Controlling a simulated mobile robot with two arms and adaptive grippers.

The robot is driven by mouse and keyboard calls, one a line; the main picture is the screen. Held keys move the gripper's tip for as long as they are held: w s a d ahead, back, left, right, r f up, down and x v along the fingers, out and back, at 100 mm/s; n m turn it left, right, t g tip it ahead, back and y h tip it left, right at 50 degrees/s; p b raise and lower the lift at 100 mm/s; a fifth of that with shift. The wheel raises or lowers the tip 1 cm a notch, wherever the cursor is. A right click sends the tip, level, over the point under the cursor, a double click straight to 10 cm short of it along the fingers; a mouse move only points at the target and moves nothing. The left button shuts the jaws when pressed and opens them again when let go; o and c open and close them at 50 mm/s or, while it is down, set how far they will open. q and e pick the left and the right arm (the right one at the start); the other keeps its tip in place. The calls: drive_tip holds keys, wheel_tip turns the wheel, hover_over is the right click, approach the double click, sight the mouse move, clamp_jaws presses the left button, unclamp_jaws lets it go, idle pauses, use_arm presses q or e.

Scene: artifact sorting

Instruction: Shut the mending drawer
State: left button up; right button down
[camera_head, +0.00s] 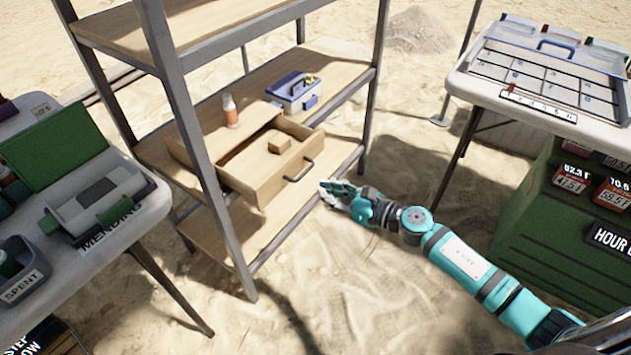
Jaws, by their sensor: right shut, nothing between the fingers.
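The wooden drawer (262,183) is pulled out of its wooden case (195,150) on the middle shelf of the metal rack. It has a dark bar handle (299,171) on its front, and a small wooden block (279,143) shows at its open top. No label shows on the drawer. My right gripper (326,190) is shut and empty, just to the right of the drawer front and apart from it. My left gripper is not in view.
A bottle (231,112) and a blue-and-white box (293,92) stand beside or on the case. A rack post (200,150) rises left of the drawer. A table marked MENDING (150,215) stands left, another table (470,90) right. Sand in front is clear.

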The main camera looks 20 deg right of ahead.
sight(294, 171)
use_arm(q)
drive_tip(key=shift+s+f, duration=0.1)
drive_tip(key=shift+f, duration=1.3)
use_arm(e)
drive_tip(key=shift+w+a+r, duration=0.2)
drive_tip(key=shift+w+a, duration=0.35)
drive_tip(key=shift+w, duration=0.15)
drive_tip(key=shift+w+a+r, duration=0.15)
drive_tip(key=shift+w+a, duration=0.4)
drive_tip(key=shift+w, duration=0.1)
drive_tip(key=x, duration=0.4)
drive_tip(key=r+x, duration=0.1)
drive_tip(key=x, duration=0.2)
drive_tip(key=shift+d, duration=0.1)
drive_tip(key=x, duration=0.2)
drive_tip(key=b+x, duration=0.1)
drive_tip(key=x, duration=0.3)
drive_tip(key=shift+w+r+b, duration=0.2)
drive_tip(key=shift+r+b, duration=0.05)
drive_tip(key=shift+b, duration=0.15)
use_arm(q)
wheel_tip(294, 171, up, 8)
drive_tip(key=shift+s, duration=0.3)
use_arm(e)
drive_tip(key=shift+w+r, duration=0.1)
drive_tip(key=shift+r, duration=0.05)
